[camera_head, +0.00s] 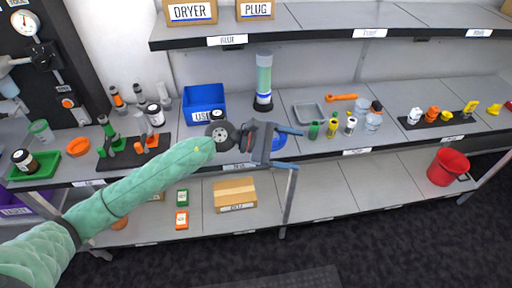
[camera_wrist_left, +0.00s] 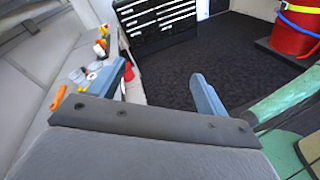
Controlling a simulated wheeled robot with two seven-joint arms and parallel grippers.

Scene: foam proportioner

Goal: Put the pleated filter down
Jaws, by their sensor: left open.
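My left gripper (camera_head: 287,148) is open in front of the middle shelf, with its two blue fingers apart and nothing visible between them. In the left wrist view its fingers (camera_wrist_left: 163,92) are also spread and empty. I cannot tell for sure which item is the pleated filter. A small white cylinder with a dark base (camera_head: 350,126) stands on the middle shelf, right of the gripper, beside a yellow one (camera_head: 332,127) and a green one (camera_head: 314,130). A blue round thing (camera_head: 277,141) is partly hidden behind the gripper. My right gripper is not in view.
A blue bin (camera_head: 203,102), a clear green-filled column (camera_head: 264,80), a grey tray (camera_head: 309,113) and an orange wrench (camera_head: 341,97) are on the middle shelf. Clear bottles (camera_head: 374,118) stand farther right. A cardboard box (camera_head: 235,194) and a red bucket (camera_head: 448,167) are lower down.

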